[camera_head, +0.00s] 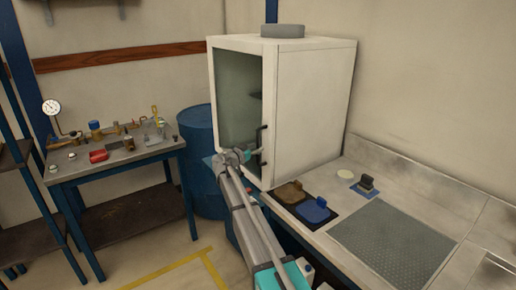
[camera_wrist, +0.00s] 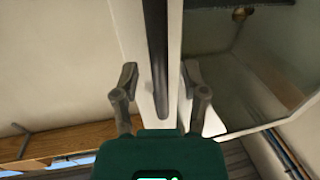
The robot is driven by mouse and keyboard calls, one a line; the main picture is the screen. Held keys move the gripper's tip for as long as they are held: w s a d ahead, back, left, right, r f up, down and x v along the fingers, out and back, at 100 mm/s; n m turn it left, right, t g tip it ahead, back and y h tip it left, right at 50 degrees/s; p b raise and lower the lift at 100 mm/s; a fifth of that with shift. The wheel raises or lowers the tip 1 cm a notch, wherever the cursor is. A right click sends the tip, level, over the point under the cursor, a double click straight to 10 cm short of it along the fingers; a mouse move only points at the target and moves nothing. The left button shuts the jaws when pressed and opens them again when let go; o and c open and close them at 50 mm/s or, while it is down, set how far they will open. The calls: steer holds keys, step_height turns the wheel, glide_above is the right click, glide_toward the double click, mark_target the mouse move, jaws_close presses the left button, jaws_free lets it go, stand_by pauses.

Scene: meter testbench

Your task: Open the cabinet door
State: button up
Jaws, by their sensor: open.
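The white cabinet (camera_head: 312,110) stands at the back of the bench, its side wall facing right. Its door (camera_head: 238,105) has a glass pane in a pale frame and looks closed in the head view. The dark bar handle (camera_head: 262,138) is upright near the door's right edge. My gripper (camera_head: 254,155) is at the handle's lower part. In the wrist view, the handle (camera_wrist: 157,50) comes down between the two spread fingers of my gripper (camera_wrist: 160,75), with a gap on both sides. Finger contact with the handle is not visible.
A grey round object (camera_head: 282,31) sits on the cabinet top. Brown and blue items (camera_head: 315,209) lie on a dark mat right of my arm. A blue barrel (camera_head: 198,150) stands left of the cabinet, beside a table (camera_head: 120,158) with gauge fittings.

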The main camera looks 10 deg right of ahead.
steer(key=shift+w+d, duration=0.35)
steer(key=shift+d, duration=0.25)
jaws_close()
